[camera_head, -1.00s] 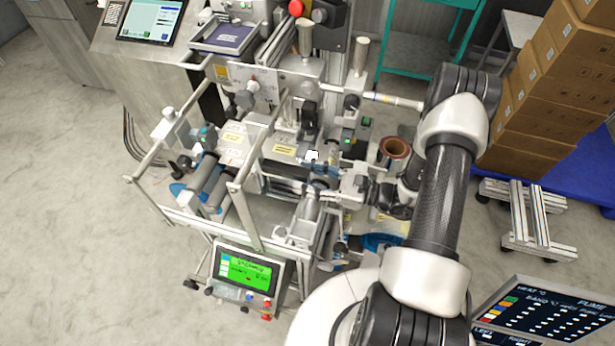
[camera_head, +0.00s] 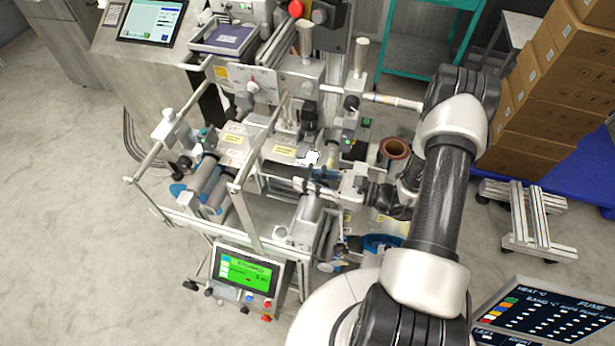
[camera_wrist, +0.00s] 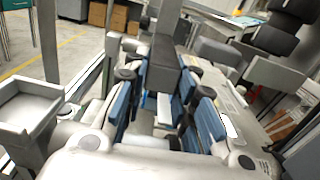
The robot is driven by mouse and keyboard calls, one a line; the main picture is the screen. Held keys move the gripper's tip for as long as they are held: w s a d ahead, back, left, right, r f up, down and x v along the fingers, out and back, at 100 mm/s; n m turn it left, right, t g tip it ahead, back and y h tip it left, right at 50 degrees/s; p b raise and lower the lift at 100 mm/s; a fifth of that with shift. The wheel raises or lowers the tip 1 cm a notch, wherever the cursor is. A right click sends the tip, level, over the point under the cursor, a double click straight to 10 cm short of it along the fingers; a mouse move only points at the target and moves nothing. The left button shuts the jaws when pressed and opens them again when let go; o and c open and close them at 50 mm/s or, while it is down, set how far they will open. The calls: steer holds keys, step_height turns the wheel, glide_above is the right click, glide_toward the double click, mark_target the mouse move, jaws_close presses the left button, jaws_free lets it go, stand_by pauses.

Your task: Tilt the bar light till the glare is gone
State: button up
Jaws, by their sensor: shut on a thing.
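The bar light, a long dark bar (camera_head: 286,171), lies across the front of the machine in the head view. In the wrist view it is a dark grey bar (camera_wrist: 163,66) running away from me between my fingers. My gripper (camera_head: 322,181) is shut on its near end. In the wrist view my gripper (camera_wrist: 160,88) has its blue-padded fingers on both sides of the bar. I cannot make out a lit face or any glare patch for certain.
The machine's metal frame rails (camera_head: 243,215) and rollers (camera_head: 207,180) stand close to the left. A green-lit panel (camera_head: 245,273) is at the front. A brown reel (camera_head: 394,152) sits to the right of the machine. Stacked cartons (camera_head: 555,95) stand at the right.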

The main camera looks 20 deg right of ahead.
steer(key=shift+n, duration=0.3)
steer(key=n+b, duration=0.1)
steer(key=n, duration=0.1)
steer(key=shift+w+n, duration=0.1)
steer(key=shift+n, duration=0.2)
steer(key=shift+n+b, duration=0.75)
steer(key=shift+n, duration=0.45)
steer(key=shift+d, duration=0.1)
steer(key=o, duration=1.1)
steer(key=shift+c, duration=0.2)
steer(key=shift+d, duration=0.1)
